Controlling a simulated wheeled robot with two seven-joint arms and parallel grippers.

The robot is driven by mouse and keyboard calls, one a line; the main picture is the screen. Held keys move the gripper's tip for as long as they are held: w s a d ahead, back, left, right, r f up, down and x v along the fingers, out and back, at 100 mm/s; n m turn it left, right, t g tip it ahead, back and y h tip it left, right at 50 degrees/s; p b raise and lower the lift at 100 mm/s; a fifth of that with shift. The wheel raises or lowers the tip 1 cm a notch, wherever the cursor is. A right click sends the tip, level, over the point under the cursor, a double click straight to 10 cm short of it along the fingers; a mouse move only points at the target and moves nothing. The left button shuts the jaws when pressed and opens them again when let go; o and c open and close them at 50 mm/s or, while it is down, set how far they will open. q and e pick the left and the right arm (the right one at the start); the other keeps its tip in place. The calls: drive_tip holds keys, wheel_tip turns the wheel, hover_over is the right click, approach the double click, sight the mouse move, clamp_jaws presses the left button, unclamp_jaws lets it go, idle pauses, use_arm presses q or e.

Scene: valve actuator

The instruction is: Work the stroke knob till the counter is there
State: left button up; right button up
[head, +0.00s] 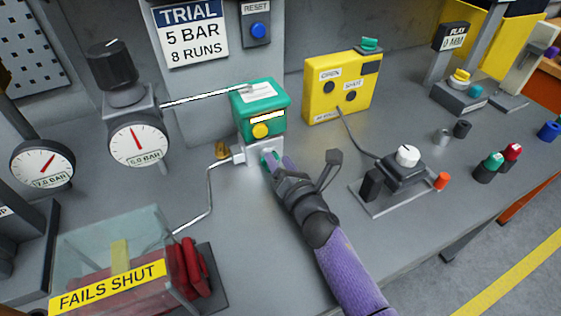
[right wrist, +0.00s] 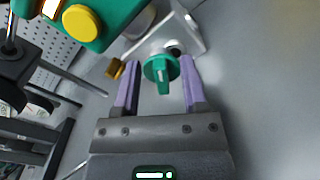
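A small green knob (right wrist: 161,70) sticks out of a grey metal block (right wrist: 188,30) under the green actuator box (head: 258,98). My right gripper (head: 268,162) is at this block in the head view. In the right wrist view my right gripper (right wrist: 160,88) has its two purple fingers apart, one on each side of the green knob, with a gap visible on both sides. No label marks which knob is the stroke knob. The actuator's pale lit window (head: 266,115) shows no readable figures. My left gripper is out of view.
A sign (head: 190,32) reads 5 BAR, 8 RUNS. Two gauges (head: 138,143) stand at left beside a black knob (head: 111,64). A clear FAILS SHUT box (head: 110,260) is front left. A yellow box (head: 340,88) and white-topped switch (head: 407,156) stand right. The front centre bench is mostly clear.

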drive_tip(key=p+v, duration=0.2)
drive_tip(key=v, duration=0.8)
